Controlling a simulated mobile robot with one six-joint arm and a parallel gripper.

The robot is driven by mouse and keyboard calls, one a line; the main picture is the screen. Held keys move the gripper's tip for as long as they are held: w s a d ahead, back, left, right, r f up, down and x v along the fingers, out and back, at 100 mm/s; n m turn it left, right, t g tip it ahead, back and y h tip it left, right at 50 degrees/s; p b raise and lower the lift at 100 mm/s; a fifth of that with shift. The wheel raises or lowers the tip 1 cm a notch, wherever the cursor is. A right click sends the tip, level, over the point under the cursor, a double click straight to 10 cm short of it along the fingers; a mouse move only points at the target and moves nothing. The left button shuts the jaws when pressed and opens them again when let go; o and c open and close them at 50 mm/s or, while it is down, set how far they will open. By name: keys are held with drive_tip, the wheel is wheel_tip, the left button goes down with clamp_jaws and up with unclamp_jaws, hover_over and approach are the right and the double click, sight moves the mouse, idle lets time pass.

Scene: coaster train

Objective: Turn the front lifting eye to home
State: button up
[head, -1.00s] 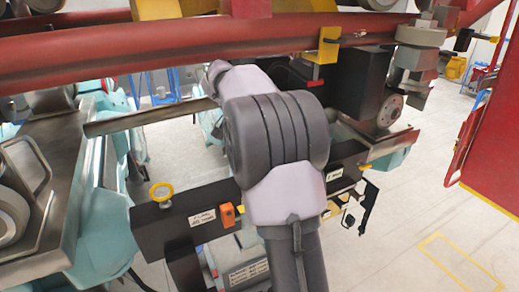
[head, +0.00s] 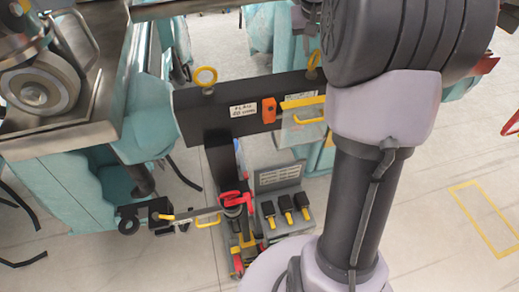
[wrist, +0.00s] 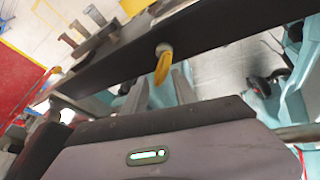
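Two yellow ring-shaped lifting eyes stand on a black beam (head: 220,117) in the head view: one at the left end (head: 206,76), its ring facing me, and one further right (head: 313,62), seen narrower, beside my arm. The frames do not label which is the front one. In the wrist view one yellow lifting eye (wrist: 162,66) shows nearly edge-on, on a round boss on the dark beam. My gripper (wrist: 161,82) is open there, its two grey fingers either side of the eye's line. Contact is not visible. My arm hides the gripper in the head view.
An orange block (head: 269,109) and a yellow handle (head: 308,121) sit on the beam's face. Below are a grey box with black-and-yellow switches (head: 285,208) and a red clamp (head: 235,198). Teal train parts (head: 80,200) stand left.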

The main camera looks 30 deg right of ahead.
drive_tip(key=shift+s+d+n+t+y, duration=0.2)
drive_tip(key=shift+n+t+y, duration=0.1)
drive_tip(key=shift+n, duration=0.7)
drive_tip(key=n+y, duration=0.1)
drive_tip(key=n, duration=0.1)
drive_tip(key=n+t+p, duration=0.1)
drive_tip(key=n, duration=0.2)
drive_tip(key=shift+w+d+r+y, duration=0.1)
drive_tip(key=shift+d+r+y, duration=0.1)
drive_tip(key=shift+y, duration=0.2)
drive_tip(key=s+d+r+n+y+p, duration=0.1)
drive_tip(key=s+r+n+p, duration=0.15)
drive_tip(key=r, duration=0.45)
drive_tip(key=s+r+n+y+p, duration=0.1)
drive_tip(key=s+r+n, duration=0.25)
drive_tip(key=r, duration=0.45)
drive_tip(key=s+a+f+m+b, duration=0.3)
drive_tip(key=a+f+b, duration=0.9)
drive_tip(key=a+f, duration=0.1)
drive_tip(key=s+a+f+m+t+b, duration=0.1)
drive_tip(key=s+a+f+m+b, duration=0.3)
drive_tip(key=a+f+b, duration=0.8)
wheel_tip(320, 180, down, 4)
drive_tip(key=shift+s+a+f+y, duration=0.15)
drive_tip(key=shift+a+y, duration=0.25)
drive_tip(key=shift+a, duration=0.25)
